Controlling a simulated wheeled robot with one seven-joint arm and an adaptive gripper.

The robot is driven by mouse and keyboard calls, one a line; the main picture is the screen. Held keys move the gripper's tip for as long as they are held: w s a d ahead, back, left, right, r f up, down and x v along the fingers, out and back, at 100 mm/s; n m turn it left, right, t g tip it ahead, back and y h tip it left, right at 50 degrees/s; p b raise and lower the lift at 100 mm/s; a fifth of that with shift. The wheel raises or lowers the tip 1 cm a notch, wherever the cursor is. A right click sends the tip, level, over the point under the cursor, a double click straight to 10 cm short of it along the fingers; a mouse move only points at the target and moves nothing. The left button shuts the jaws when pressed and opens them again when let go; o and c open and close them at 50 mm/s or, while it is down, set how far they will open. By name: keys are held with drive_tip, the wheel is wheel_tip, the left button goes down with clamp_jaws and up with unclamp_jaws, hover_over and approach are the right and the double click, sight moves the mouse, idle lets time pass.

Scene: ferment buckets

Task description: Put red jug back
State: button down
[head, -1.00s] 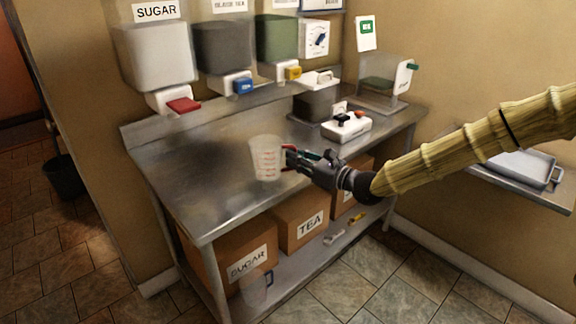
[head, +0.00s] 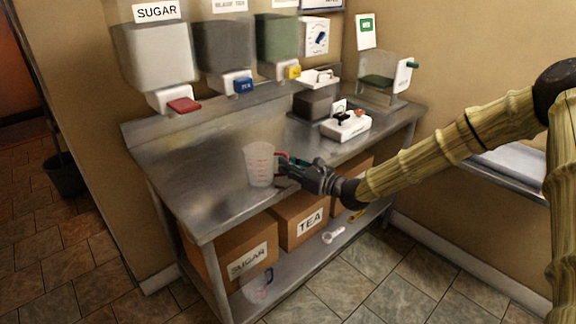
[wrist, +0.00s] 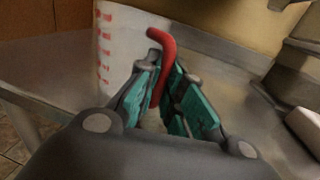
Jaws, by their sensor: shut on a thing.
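The red jug (head: 259,163) is a clear measuring jug with red markings and a red handle. It is upright at the middle of the steel counter (head: 205,182); I cannot tell whether its base touches the top. My gripper (head: 284,168) is on its right side, shut on the red handle. In the wrist view the handle (wrist: 166,42) runs between the green finger pads of my gripper (wrist: 165,62), and the jug's clear wall (wrist: 125,45) stands just beyond. The jug's bottom is hidden in the wrist view.
A blue-handled clear jug (head: 257,290) stands on the lower shelf by the sugar box (head: 248,262) and tea box (head: 303,222). Dispensers (head: 160,58) hang above the counter. The counter's left part is clear.

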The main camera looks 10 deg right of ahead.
drive_tip(key=shift+f, duration=0.15)
drive_tip(key=c, duration=1.5)
unclamp_jaws()
drive_tip(key=shift+c, duration=0.2)
drive_tip(key=shift+r, duration=0.2)
drive_tip(key=shift+s+d+f, duration=0.1)
drive_tip(key=shift+s+d, duration=0.1)
drive_tip(key=shift+d, duration=0.1)
drive_tip(key=b+v, duration=0.1)
drive_tip(key=v, duration=1)
drive_tip(key=shift+s, duration=0.15)
